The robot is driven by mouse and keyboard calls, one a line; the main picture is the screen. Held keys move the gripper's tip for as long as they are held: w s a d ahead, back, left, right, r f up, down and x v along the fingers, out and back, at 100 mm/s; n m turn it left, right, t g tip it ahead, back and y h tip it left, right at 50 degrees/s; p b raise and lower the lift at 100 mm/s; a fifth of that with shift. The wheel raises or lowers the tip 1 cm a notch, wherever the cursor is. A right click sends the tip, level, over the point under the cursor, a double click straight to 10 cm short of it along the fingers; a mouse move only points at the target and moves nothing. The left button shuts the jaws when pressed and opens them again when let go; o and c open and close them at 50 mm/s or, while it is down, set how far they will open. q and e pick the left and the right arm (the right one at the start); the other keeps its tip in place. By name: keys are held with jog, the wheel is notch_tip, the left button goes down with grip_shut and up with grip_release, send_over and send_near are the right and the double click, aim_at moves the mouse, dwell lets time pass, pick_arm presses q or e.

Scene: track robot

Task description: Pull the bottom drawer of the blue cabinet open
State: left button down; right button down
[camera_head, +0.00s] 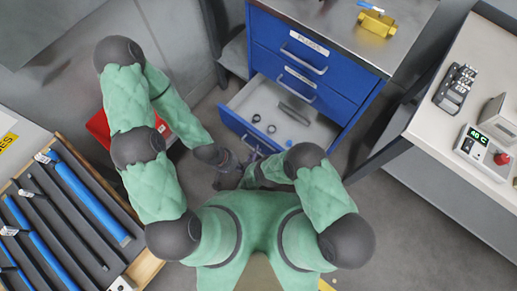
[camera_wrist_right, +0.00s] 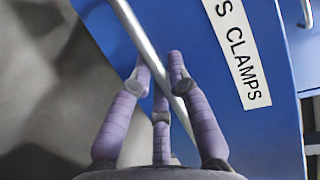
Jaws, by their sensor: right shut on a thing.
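The blue cabinet (camera_head: 352,75) stands at the top centre of the head view. Its bottom drawer (camera_head: 243,128) is pulled out, and its grey interior shows. The two drawers above look closed. In the right wrist view the drawer's blue front (camera_wrist_right: 262,140) has a label reading "S CLAMPS" and a silver bar handle (camera_wrist_right: 129,22). My right gripper (camera_wrist_right: 160,72) is shut on that handle, with its fingers on both sides of the bar. In the head view my right gripper (camera_head: 258,153) is partly hidden at the drawer's front. My left gripper (camera_head: 229,178) hangs just below it, its fingers unclear.
Inside the drawer lie two dark rings (camera_head: 271,129), a grey bar (camera_head: 294,115) and a small blue item. A red bin (camera_head: 99,128) is at left, beyond my left arm. A workbench (camera_head: 455,135) stands right, a tool tray (camera_head: 75,215) lower left. Floor at lower right is clear.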

jog(key=shift+s+a, duration=0.15)
jog(key=shift+s, duration=0.05)
jog(key=c, duration=1.2)
grip_release()
jog(key=shift+o, duration=0.2)
jog(key=shift+r, duration=0.15)
